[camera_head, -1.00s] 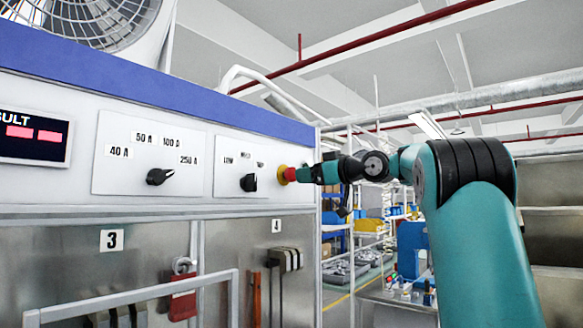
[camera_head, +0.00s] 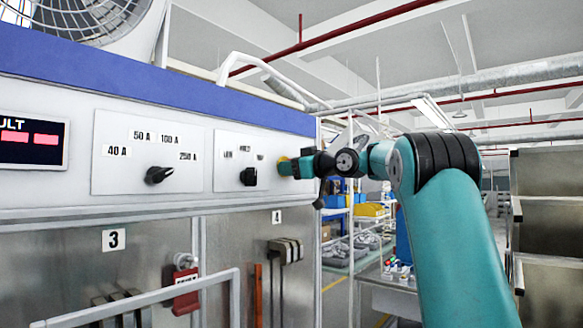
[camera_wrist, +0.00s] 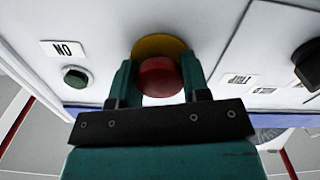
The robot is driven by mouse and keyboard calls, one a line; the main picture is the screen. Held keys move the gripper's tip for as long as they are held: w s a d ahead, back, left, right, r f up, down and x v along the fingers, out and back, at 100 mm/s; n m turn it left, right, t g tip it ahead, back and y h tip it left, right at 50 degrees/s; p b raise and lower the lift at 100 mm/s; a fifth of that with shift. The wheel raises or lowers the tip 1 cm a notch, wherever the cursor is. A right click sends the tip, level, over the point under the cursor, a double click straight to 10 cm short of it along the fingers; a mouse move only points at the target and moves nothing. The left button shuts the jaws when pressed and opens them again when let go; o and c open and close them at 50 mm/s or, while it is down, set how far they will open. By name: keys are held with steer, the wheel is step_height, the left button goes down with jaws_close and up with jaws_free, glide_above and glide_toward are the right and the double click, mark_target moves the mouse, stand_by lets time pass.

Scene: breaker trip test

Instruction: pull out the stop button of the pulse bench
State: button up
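The stop button has a round red head (camera_wrist: 160,77) on a yellow collar (camera_wrist: 158,45), seen in the wrist view. In the head view only part of the yellow collar (camera_head: 283,160) shows on the panel's right end, and the red head is hidden behind my gripper (camera_head: 293,167). In the wrist view my gripper (camera_wrist: 159,72) has one finger on each side of the red head, with the tips near the collar. I see no clear gap between fingers and head, but cannot tell whether they press on it.
The pulse bench panel (camera_head: 140,201) carries a current selector (camera_head: 159,175) and a second black knob (camera_head: 249,177). A small round dark button (camera_wrist: 76,78) beside a label reading NO or ON is near the stop button. A white rail (camera_head: 150,296) runs lower in front.

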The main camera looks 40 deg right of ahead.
jaws_close()
steer(key=shift+s+d+b, duration=0.1)
steer(key=shift+s+b, duration=0.7)
steer(key=shift+s, duration=0.05)
steer(key=o, duration=1)
jaws_free()
steer(key=shift+s, duration=0.1)
steer(key=shift+o, duration=0.2)
